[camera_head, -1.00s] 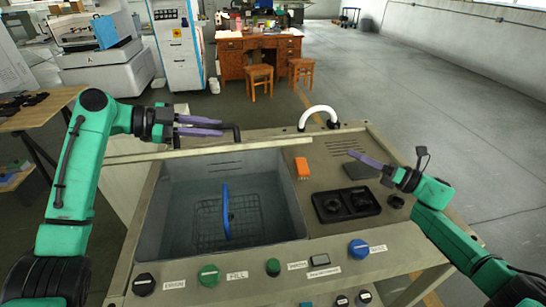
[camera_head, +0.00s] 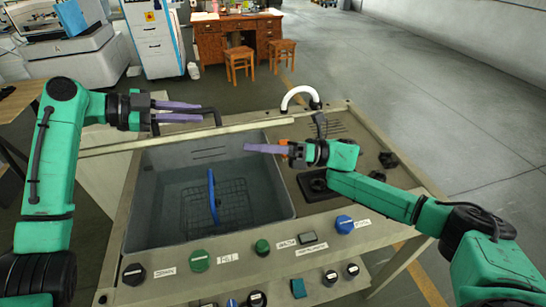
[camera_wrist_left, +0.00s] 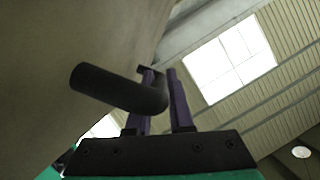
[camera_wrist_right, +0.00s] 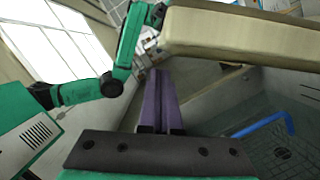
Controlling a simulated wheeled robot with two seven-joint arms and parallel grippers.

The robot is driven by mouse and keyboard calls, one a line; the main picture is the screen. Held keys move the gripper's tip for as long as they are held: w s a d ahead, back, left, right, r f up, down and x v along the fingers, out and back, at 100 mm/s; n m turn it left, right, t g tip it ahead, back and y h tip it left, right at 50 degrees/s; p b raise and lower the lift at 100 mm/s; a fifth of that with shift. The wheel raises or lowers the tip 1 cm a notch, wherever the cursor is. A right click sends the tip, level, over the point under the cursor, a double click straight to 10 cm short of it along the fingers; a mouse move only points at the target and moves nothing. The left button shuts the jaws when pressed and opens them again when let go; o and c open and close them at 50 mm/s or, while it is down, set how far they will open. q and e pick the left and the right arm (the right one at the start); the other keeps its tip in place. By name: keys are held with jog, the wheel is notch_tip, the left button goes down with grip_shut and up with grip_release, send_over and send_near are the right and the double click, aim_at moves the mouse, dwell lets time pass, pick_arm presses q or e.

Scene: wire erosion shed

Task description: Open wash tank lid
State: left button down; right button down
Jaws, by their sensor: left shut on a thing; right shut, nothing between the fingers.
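The wash tank (camera_head: 150,215) is uncovered, its grey basin visible with a wire basket (camera_head: 232,205) and blue handle inside. The beige lid (camera_head: 115,148) stands raised at the back of the tank, seen nearly edge-on in the head view. It also shows in the right wrist view (camera_wrist_right: 240,38). My left gripper (camera_head: 202,111) is shut on the lid's black bar handle (camera_head: 214,112), which also shows in the left wrist view (camera_wrist_left: 115,87). My right gripper (camera_head: 247,148) is shut and empty, above the tank's right back part, below and in front of the lid's edge.
Labelled knobs (camera_head: 199,261) line the front panel. A white curved spout (camera_head: 300,92) stands at the back right. An orange thing (camera_head: 284,145) is partly hidden behind my right gripper. A dark tray (camera_head: 313,184) lies under my right arm. A desk (camera_head: 222,37) stands far behind.

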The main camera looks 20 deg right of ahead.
jog(key=shift+w+r, duration=0.5)
jog(key=shift+r, duration=0.15)
jog(key=shift+r, duration=0.1)
